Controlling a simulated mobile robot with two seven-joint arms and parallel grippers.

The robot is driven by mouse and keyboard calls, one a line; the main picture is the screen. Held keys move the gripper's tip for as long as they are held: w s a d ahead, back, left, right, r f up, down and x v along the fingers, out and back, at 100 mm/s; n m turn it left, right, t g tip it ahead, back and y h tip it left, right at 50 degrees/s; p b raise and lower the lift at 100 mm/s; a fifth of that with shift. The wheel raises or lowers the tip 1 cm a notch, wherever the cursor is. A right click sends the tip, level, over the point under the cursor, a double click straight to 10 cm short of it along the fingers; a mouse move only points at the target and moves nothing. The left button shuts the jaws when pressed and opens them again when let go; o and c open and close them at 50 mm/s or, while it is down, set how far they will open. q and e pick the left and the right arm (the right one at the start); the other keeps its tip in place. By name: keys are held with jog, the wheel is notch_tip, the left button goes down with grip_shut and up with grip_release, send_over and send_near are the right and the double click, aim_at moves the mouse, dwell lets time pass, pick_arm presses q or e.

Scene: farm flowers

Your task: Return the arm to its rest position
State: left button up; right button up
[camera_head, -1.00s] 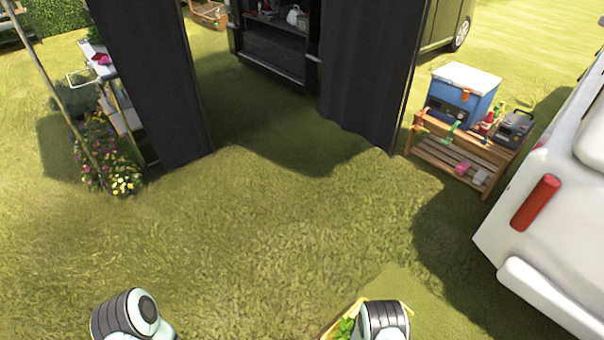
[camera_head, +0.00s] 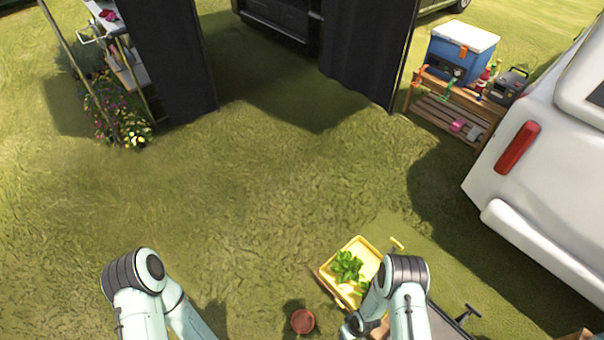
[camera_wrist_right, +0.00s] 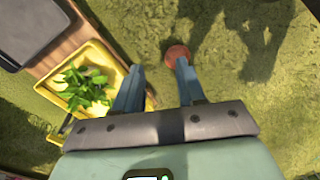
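My right arm comes in at the bottom right of the head view. In the right wrist view my right gripper (camera_wrist_right: 158,80) has its two fingers apart with nothing between them but grass and a round terracotta pot (camera_wrist_right: 177,55) beyond the tips. The pot (camera_head: 303,321) stands on the grass between my arms in the head view. My left arm comes in at the bottom left of the head view, and its gripper is out of the picture.
A yellow tray (camera_head: 328,281) with a green leafy plant (camera_head: 347,266) lies beside my right arm. A white vehicle (camera_head: 540,185) stands at right. A wooden bench (camera_head: 455,112) holds a blue cooler (camera_head: 460,58). Black curtains (camera_head: 370,45) hang ahead. The grass in the middle is clear.

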jog(key=s+a+r+m+y, duration=0.2)
jog(key=s+a+r+m, duration=0.2)
jog(key=s+r+m, duration=0.65)
pick_arm(q)
jog(key=w+f+t+b, duration=0.2)
jog(key=w+f+b, duration=0.2)
jog(key=f+b, duration=0.65)
pick_arm(e)
notch_tip(320, 180, down, 8)
jog(key=d+n, duration=0.1)
jog(key=n, duration=0.1)
pick_arm(q)
notch_tip(320, 180, up, 16)
jog(key=s+g+p, duration=0.1)
jog(key=p, duration=1.4)
jog(key=shift+s+g, duration=0.3)
pick_arm(e)
notch_tip(320, 180, up, 16)
jog(key=s, duration=0.1)
jog(key=shift+s+a+f+g, duration=0.25)
jog(key=shift+a+g, duration=0.05)
jog(key=shift+a, duration=0.1)
